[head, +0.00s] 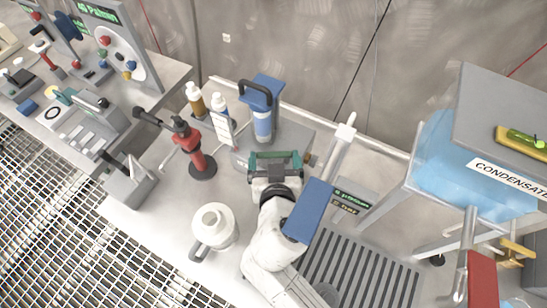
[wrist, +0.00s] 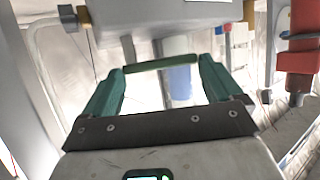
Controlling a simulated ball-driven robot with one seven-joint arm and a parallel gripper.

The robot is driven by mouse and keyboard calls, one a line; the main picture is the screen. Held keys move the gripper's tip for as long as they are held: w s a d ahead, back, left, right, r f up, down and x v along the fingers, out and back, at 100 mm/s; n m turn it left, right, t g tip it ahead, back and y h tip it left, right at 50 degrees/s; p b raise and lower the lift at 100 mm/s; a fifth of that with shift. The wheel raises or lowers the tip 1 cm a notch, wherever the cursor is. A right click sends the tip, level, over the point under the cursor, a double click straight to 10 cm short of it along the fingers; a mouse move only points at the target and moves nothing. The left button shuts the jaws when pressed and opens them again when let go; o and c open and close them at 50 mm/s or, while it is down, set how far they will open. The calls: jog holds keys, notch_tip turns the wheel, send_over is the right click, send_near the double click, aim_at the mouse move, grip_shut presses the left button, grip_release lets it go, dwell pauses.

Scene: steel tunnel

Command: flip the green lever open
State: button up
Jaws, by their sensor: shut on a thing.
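The green lever (wrist: 162,63) shows in the wrist view as a green crossbar on grey arms that run up toward a grey box (wrist: 165,12). My gripper (wrist: 161,66) has its two teal fingers at the two ends of the crossbar, shut on it. In the head view my gripper (head: 275,158) is at the front of the same grey box (head: 297,139), below the blue cylinder unit. There the fingers and wrist mostly hide the lever, so its exact angle cannot be told.
A blue cylinder unit (head: 262,122) with a black handle stands behind the box. A red clamp stand (head: 199,160), two bottles and a white jug (head: 213,226) are to the left. A slotted grey drain (head: 360,268) and a blue tank (head: 440,165) lie to the right.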

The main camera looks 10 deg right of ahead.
jog(key=o, duration=1.2)
jog(key=shift+c, duration=0.2)
jog(key=shift+s, duration=0.1)
jog(key=b+v, duration=0.2)
jog(key=v, duration=0.8)
jog(key=shift+s, duration=0.35)
